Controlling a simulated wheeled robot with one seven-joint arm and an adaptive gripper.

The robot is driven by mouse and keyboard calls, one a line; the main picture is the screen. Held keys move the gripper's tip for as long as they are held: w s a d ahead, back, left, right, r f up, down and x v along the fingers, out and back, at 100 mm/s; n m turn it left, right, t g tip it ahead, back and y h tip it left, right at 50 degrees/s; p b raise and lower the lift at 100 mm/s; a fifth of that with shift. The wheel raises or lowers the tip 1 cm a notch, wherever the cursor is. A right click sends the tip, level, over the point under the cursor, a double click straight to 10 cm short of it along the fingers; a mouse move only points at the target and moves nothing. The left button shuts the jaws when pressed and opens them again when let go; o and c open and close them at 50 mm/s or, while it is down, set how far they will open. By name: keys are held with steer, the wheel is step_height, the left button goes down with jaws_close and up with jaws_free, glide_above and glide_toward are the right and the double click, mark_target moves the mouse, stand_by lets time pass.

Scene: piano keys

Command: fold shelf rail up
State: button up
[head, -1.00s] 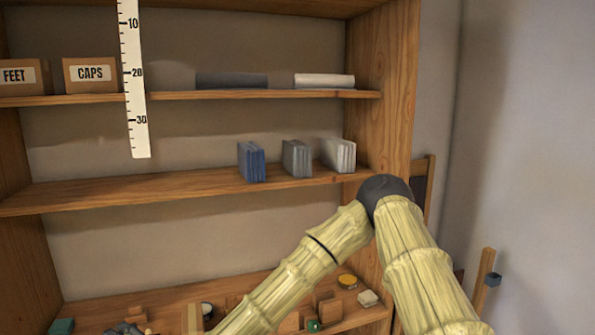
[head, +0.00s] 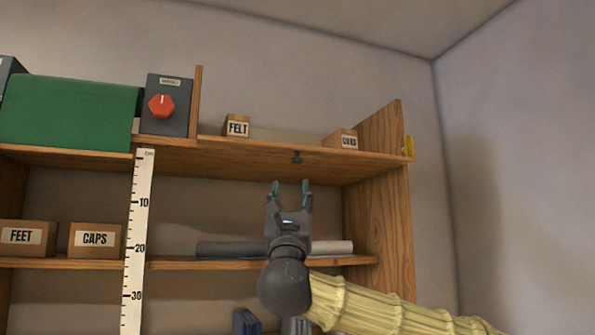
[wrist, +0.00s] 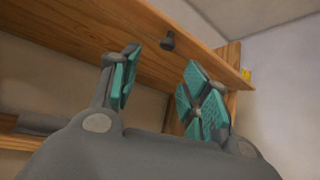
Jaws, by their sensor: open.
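The top shelf's front edge carries a wooden strip (head: 240,149) that I take to be the shelf rail; I cannot tell for sure where rail and shelf divide. A small dark knob (head: 297,157) sticks out below that edge, and in the wrist view the knob (wrist: 168,40) stands out from a broad wooden board (wrist: 110,35). My gripper (head: 290,190) is open and empty, pointing up, a little below the knob and apart from it. In the wrist view the teal pads of my gripper (wrist: 163,88) stand either side of an empty gap, with the knob beyond.
On the top shelf stand FELT (head: 237,127) and CARD-like (head: 342,139) boxes, a grey box with a red dial (head: 161,105) and a green box (head: 70,112). A yellow piece (head: 408,146) sits at the right end. A ruler (head: 137,230) hangs at left. Rolls (head: 225,249) lie behind my gripper.

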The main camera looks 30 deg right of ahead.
steer(key=s+d+p+x, duration=0.1)
steer(key=p+x, duration=0.5)
steer(key=x, duration=0.5)
steer(key=shift+r+m+g+h+p, duration=0.3)
steer(key=shift+m+h+p, duration=0.05)
steer(key=shift+m+h, duration=0.05)
steer(key=shift+c, duration=0.4)
steer(key=c, duration=0.9)
